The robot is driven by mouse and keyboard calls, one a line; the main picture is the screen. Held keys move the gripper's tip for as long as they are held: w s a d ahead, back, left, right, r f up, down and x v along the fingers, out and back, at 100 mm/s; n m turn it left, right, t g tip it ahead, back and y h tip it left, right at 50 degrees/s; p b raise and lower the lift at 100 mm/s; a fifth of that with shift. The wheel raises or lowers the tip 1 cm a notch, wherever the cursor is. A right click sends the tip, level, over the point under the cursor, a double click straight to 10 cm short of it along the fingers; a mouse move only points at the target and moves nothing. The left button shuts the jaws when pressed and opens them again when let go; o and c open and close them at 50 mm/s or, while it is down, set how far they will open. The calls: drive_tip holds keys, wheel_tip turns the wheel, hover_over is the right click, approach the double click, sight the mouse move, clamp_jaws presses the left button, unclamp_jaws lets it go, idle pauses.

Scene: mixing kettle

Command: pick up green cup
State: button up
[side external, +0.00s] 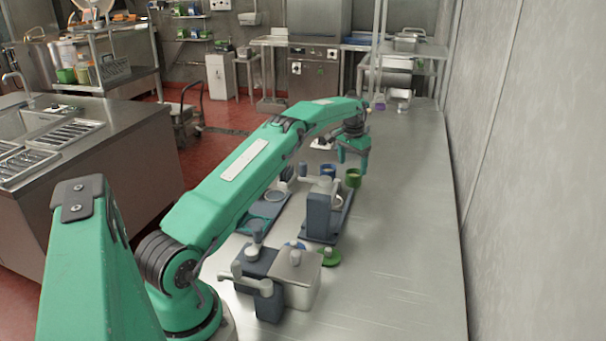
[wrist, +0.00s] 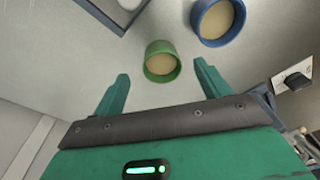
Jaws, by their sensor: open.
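The green cup (wrist: 161,62) stands on the metal counter in the wrist view, with tan contents inside. It lies just beyond and between the fingertips of my gripper (wrist: 160,80). My gripper is open, its two teal fingers apart and with nothing between them. In the side view the green cup (side external: 353,178) stands on the counter just below my gripper (side external: 353,165). How far the fingers are above the cup is hard to tell.
A blue cup (wrist: 218,20) with tan contents stands close to the green cup; it shows in the side view (side external: 328,171). A grey-blue device (side external: 325,210) and a steel box (side external: 298,274) stand nearer. A green item (side external: 329,257) lies beside the box. The counter's right side (side external: 400,220) is clear up to the wall.

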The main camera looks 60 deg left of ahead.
sight(352, 174)
drive_tip(key=shift+f, duration=0.35)
drive_tip(key=shift+f, duration=0.1)
drive_tip(key=shift+w+a+f, duration=0.15)
drive_tip(key=shift+w+f, duration=0.05)
drive_tip(key=shift+f, duration=1.05)
drive_tip(key=shift+w+a+f, duration=0.15)
drive_tip(key=shift+f, duration=1.05)
drive_tip(key=c, duration=1.1)
drive_tip(key=shift+o, duration=0.2)
drive_tip(key=shift+r, duration=0.2)
